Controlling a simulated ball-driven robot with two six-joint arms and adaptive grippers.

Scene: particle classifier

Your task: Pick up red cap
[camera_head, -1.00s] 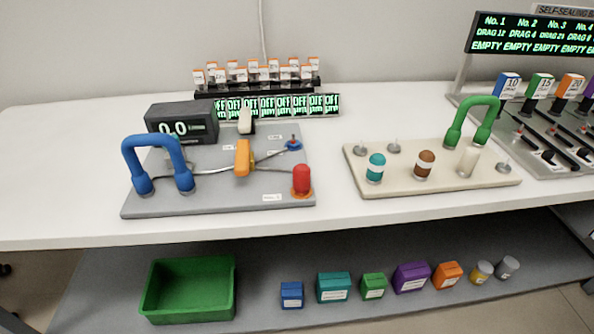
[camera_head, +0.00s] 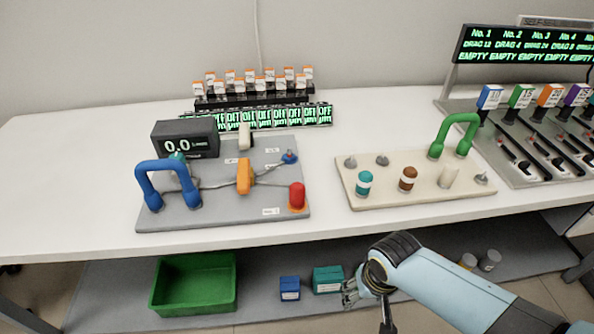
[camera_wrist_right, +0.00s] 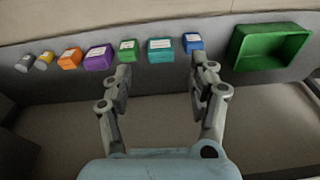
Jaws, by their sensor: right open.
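The red cap (camera_head: 297,193) stands upright on an orange base at the right front corner of the grey board (camera_head: 225,217) on the white table. My right gripper (camera_head: 352,291) is in front of the table's front edge, below and to the right of the red cap and apart from it. It shows from the lower right in the head view. In the right wrist view the fingers of this gripper (camera_wrist_right: 160,68) are spread open with nothing between them. The red cap does not show in the wrist view. My left gripper is not in view.
The grey board also bears a blue handle (camera_head: 168,183), an orange switch (camera_head: 244,177) and a black display (camera_head: 186,139). A cream board (camera_head: 410,200) with a green handle stands to the right. A green bin (camera_head: 195,285) and several coloured boxes lie on the lower shelf.

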